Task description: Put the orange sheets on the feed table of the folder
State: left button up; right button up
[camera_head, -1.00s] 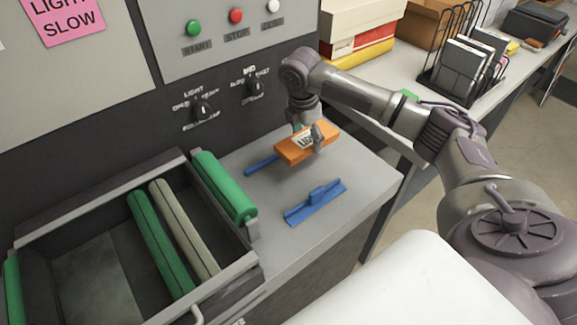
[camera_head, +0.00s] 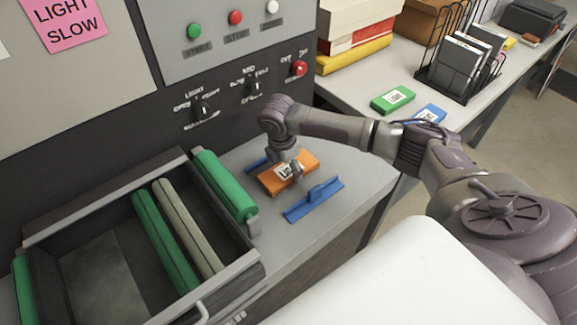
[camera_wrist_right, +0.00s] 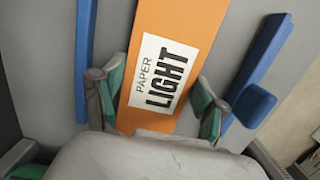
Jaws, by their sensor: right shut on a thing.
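The orange sheets (camera_head: 270,185) form a flat pack with a white label that reads PAPER LIGHT in the right wrist view (camera_wrist_right: 165,72). My right gripper (camera_head: 293,172) is shut on the pack across its width, with one finger on each side of the label. The pack is at or just above the grey feed table (camera_head: 355,175), between a near blue guide (camera_head: 314,200) and a far blue guide (camera_head: 257,165) partly hidden behind it. I cannot tell whether it touches the table. My left gripper is not in view.
Left of the table is a green roller (camera_head: 224,184) and an open tray with more rollers. A panel with knobs and a red button (camera_head: 299,68) rises behind. A side table holds a green pack (camera_head: 393,99), a blue pack (camera_head: 430,114) and a wire rack (camera_head: 462,66).

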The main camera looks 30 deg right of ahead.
aim_at(283, 172)
jog(key=o, duration=1.3)
jog(key=shift+f, duration=0.1)
jog(key=shift+o, duration=0.2)
notch_tip(283, 172, up, 12)
jog(key=a+b, duration=0.1)
jog(key=shift+a, duration=0.4)
jog(key=shift+s, duration=0.1)
